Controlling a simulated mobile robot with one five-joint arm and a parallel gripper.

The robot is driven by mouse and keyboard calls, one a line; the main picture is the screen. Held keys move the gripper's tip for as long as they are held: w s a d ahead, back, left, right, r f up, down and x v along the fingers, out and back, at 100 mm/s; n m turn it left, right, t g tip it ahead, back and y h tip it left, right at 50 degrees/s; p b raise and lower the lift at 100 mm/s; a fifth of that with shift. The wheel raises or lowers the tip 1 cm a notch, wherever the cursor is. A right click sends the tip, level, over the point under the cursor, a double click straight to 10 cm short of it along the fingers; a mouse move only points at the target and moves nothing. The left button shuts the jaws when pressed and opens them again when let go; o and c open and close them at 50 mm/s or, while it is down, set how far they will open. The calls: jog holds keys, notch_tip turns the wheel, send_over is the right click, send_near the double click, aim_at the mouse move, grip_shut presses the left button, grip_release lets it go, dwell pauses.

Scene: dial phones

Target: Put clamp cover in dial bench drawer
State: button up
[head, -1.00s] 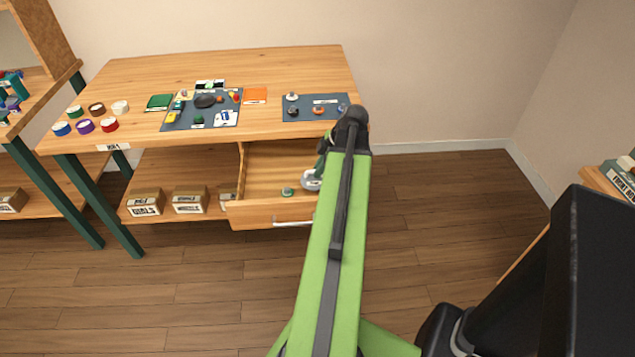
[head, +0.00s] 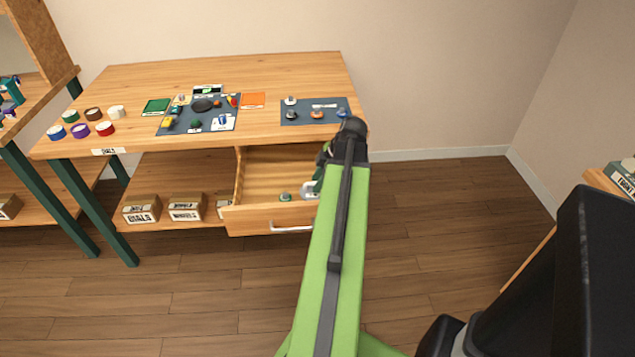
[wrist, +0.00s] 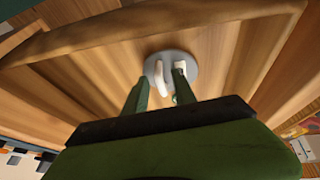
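The pulled-out drawer (head: 272,212) is under the right part of the wooden bench. A grey round piece with white parts on it (head: 309,189), likely the clamp cover, is inside the drawer at its right side. In the wrist view this round piece (wrist: 170,68) shows just beyond the green fingers. My gripper (wrist: 161,82) is down in the drawer, its fingers standing apart; the piece appears free of them. In the head view, my green arm hides most of the gripper (head: 319,174) and the drawer's right end.
A small green piece (head: 285,197) lies in the drawer left of the round piece. Blue mats (head: 290,104) with small parts, and several tape rolls (head: 81,130), are on the benchtop (head: 220,70). Labelled boxes (head: 186,207) stand on the shelf beside the drawer.

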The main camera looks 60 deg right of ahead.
jog(key=p+v, duration=1.1)
jog(key=v, duration=0.1)
jog(key=shift+r, duration=0.1)
jog(key=w+a+f+m+g+y, duration=0.1)
jog(key=w+a+f+m+g, duration=0.15)
jog(key=w+a, duration=1.75)
jog(key=w+a+m+g+h, duration=0.1)
jog(key=w+a+m, duration=0.1)
jog(key=a, duration=1.4)
jog(key=w+a+m+g+h, duration=0.1)
jog(key=w+a, duration=0.3)
jog(key=a, duration=1.3)
jog(key=shift+w+a+r+m, duration=0.2)
jog(key=shift+w+m, duration=0.05)
jog(key=shift+m, duration=0.6)
